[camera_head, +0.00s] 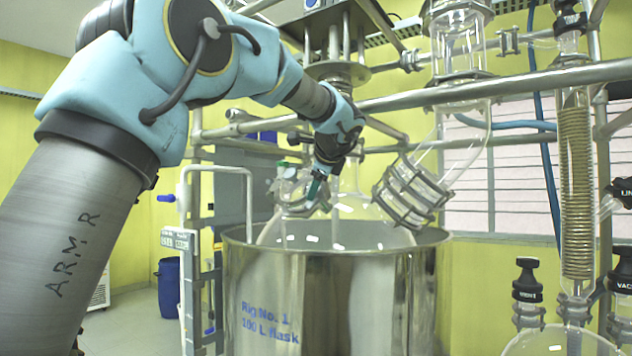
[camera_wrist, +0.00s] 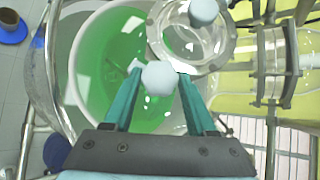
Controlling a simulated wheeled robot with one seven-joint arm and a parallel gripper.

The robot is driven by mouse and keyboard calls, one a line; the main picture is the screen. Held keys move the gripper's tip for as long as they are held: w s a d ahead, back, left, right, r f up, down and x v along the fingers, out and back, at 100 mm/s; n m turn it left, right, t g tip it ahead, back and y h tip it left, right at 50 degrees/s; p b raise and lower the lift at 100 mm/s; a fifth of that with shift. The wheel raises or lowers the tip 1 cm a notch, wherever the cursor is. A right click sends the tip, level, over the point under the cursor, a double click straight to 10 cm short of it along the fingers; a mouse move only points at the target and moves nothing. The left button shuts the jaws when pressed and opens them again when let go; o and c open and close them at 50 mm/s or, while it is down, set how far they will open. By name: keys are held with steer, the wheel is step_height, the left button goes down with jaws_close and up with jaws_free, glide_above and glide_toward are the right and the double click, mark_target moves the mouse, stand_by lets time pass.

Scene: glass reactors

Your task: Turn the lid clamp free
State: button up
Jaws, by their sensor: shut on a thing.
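My gripper (camera_head: 316,186) reaches down over the left neck of the glass flask (camera_head: 350,225). In the wrist view, its two teal fingers (camera_wrist: 161,82) are shut on a white ball knob (camera_wrist: 160,74), with one finger on each side. The knob lies beside a round glass port with a metal rim, which looks like the lid clamp (camera_wrist: 153,30). A second white ball knob (camera_wrist: 203,12) stands at the far side of the port. In the head view, the clamp area (camera_head: 297,203) is partly covered by my gripper, and the held knob cannot be made out.
The flask sits in a steel vessel (camera_head: 330,300) and shows green contents (camera_wrist: 100,60) from above. A flanged glass pipe (camera_head: 412,190) rises just right of my gripper. A metal rail (camera_head: 500,84) crosses above. A coiled condenser (camera_head: 575,190) stands at the right.

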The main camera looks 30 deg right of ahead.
stand_by(0.3)
steer(key=o, duration=1.4)
steer(key=b+v, duration=0.3)
steer(key=v, duration=0.7)
steer(key=shift+s+a+r, duration=0.2)
steer(key=shift+s+r, duration=0.05)
steer(key=shift+s, duration=0.05)
